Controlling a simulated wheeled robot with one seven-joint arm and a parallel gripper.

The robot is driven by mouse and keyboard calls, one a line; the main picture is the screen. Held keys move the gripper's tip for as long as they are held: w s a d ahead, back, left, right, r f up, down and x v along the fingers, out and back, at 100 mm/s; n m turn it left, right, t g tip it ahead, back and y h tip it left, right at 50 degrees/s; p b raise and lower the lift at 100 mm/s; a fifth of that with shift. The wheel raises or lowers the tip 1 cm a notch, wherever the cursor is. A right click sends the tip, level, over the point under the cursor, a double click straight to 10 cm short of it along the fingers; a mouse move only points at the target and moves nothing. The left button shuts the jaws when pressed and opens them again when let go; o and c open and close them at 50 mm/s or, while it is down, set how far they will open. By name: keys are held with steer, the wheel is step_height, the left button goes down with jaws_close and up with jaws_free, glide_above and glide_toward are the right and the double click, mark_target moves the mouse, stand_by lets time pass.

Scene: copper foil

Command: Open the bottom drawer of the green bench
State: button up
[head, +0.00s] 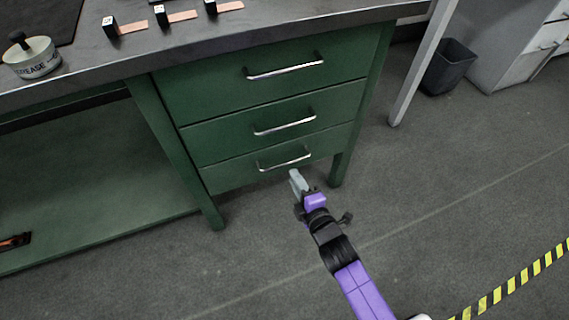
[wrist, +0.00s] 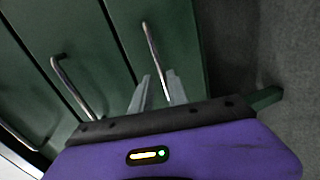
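The green bench (head: 158,125) has three stacked drawers, all closed. The bottom drawer (head: 225,177) has a silver bar handle (head: 284,162). In the head view my gripper (head: 294,174) is just below and in front of this handle, toward its right end. In the wrist view the fingers of my gripper (wrist: 158,88) are apart, and the bottom drawer's handle (wrist: 152,50) runs in line between them. I cannot tell whether either finger touches it. The middle drawer's handle (wrist: 72,88) lies to the left in that view.
The bench top carries a grease tin (head: 32,60) and several copper strips on small blocks. A bench leg (head: 337,168) stands right of the drawers. A dark bin (head: 447,66) is at the back right. The floor in front of the drawers is clear; striped tape (head: 515,283) marks the lower right.

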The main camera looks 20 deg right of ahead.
mark_target(286, 164)
steer(key=shift+n, duration=0.4)
steer(key=b+x, duration=0.2)
steer(key=x, duration=0.5)
steer(key=shift+w, duration=0.45)
jaws_close()
stand_by(0.8)
